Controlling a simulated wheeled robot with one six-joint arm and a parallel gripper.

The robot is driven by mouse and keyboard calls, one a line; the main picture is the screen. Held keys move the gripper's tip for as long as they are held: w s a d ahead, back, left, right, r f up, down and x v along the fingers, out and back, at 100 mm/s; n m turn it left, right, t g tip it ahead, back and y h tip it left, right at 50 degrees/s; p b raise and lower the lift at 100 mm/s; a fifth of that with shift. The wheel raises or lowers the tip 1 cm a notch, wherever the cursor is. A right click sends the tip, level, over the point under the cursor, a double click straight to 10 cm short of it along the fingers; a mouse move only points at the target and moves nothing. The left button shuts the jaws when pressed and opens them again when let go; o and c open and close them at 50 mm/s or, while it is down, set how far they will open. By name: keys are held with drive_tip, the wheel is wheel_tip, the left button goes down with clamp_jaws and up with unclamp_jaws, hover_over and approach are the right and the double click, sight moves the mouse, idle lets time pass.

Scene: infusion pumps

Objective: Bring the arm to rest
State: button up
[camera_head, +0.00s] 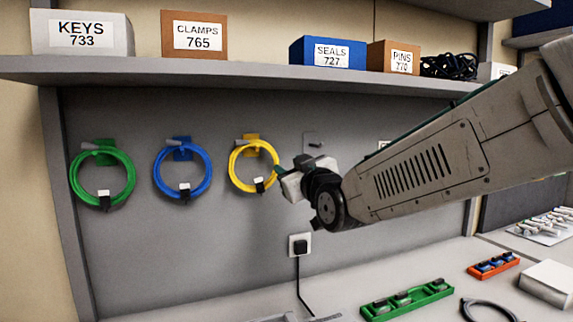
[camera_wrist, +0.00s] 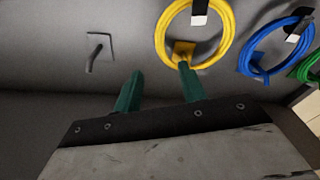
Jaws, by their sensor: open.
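My gripper shows in the wrist view (camera_wrist: 160,92) with its two green fingers apart and nothing between them. In the head view my gripper (camera_head: 278,171) is at the end of my arm, close to the yellow cable coil (camera_head: 241,181). The yellow coil hangs on a yellow hook plate on the grey back panel and also shows in the wrist view (camera_wrist: 163,42). One fingertip overlaps the yellow hook plate in the wrist view; I cannot tell whether they touch. An empty grey hook (camera_head: 314,144) is to the right of the yellow coil.
A blue coil (camera_head: 157,181) and a green coil (camera_head: 75,181) hang further left. A shelf (camera_head: 240,74) with labelled boxes runs above. On the bench below are a green tray (camera_head: 447,289), an orange tray (camera_head: 478,273) and a white box (camera_head: 549,284). A plug sits in a wall socket (camera_head: 293,241).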

drive_tip(key=shift+f, duration=0.1)
drive_tip(key=s+d+f+m+g+h, duration=0.15)
drive_tip(key=s+f+g, duration=0.25)
drive_tip(key=f, duration=0.4)
drive_tip(key=s+d+f+m+g+h, duration=0.1)
drive_tip(key=s+d+f+g+h, duration=0.2)
drive_tip(key=f, duration=0.4)
drive_tip(key=s+d+f+m+g, duration=0.1)
drive_tip(key=s+d+g, duration=0.2)
drive_tip(key=s, duration=0.7)
drive_tip(key=s+d+f+m+g+h, duration=0.1)
drive_tip(key=s+d+f+m+g, duration=0.1)
drive_tip(key=s+d, duration=0.5)
drive_tip(key=s+d+f+m+g, duration=0.1)
drive_tip(key=s+d+g, duration=0.4)
drive_tip(key=s, duration=0.8)
drive_tip(key=shift+s+f+m+h, duration=0.2)
drive_tip(key=shift+m+h, duration=0.15)
drive_tip(key=shift+m, duration=0.3)
drive_tip(key=shift+d, duration=0.15)
